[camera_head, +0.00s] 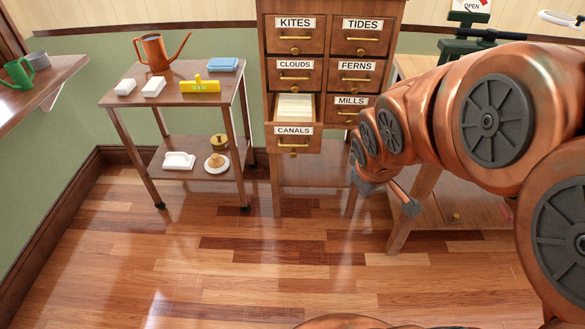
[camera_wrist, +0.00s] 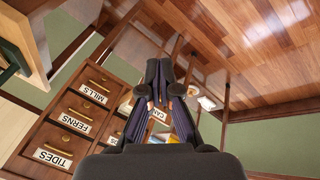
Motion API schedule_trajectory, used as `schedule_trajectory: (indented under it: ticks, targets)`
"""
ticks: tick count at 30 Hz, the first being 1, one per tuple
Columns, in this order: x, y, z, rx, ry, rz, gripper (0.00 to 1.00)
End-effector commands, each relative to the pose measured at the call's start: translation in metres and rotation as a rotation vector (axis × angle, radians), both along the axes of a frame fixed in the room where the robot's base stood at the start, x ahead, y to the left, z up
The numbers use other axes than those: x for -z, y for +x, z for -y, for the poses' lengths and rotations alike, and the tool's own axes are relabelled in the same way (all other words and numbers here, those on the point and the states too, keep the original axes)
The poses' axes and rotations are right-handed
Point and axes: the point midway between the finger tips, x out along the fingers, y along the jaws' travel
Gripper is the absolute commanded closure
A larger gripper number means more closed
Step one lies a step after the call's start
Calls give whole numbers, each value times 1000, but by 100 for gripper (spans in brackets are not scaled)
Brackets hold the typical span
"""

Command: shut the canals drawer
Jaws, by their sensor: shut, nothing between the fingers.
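The canals drawer (camera_head: 293,140) is pulled out of the wooden card cabinet at its lower left. Its open top shows pale cards inside, and its front has a white CANALS label and a brass pull. In the wrist view part of its label (camera_wrist: 160,114) shows between my finger links; much of the drawer is hidden. My gripper (camera_wrist: 158,80) is shut and empty. In the head view my gripper (camera_head: 410,206) is low, to the right of the drawer and apart from it, partly hidden by my arm.
The other drawers, such as MILLS (camera_head: 347,112) and CLOUDS (camera_head: 294,76), look closed. A two-tier cart (camera_head: 130,98) with a copper watering can (camera_head: 158,52) and small items stands left of the cabinet. A wooden bench (camera_head: 428,185) stands at right. The floor in front is clear.

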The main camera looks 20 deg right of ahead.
Motion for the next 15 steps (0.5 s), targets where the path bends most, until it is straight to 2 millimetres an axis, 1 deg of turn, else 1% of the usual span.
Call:
schedule_trajectory:
  ticks: [1, 6, 9, 12, 15]
  targets:
    - [27, 16, 10, -48, -32, 40, 100]
    - [58, 73, 32, -241, -153, 185, 100]
    - [74, 102, 40, -359, -224, 268, 100]
    - [91, 129, 43, -480, -293, 352, 100]
    - [106, 153, 43, -598, -363, 437, 100]
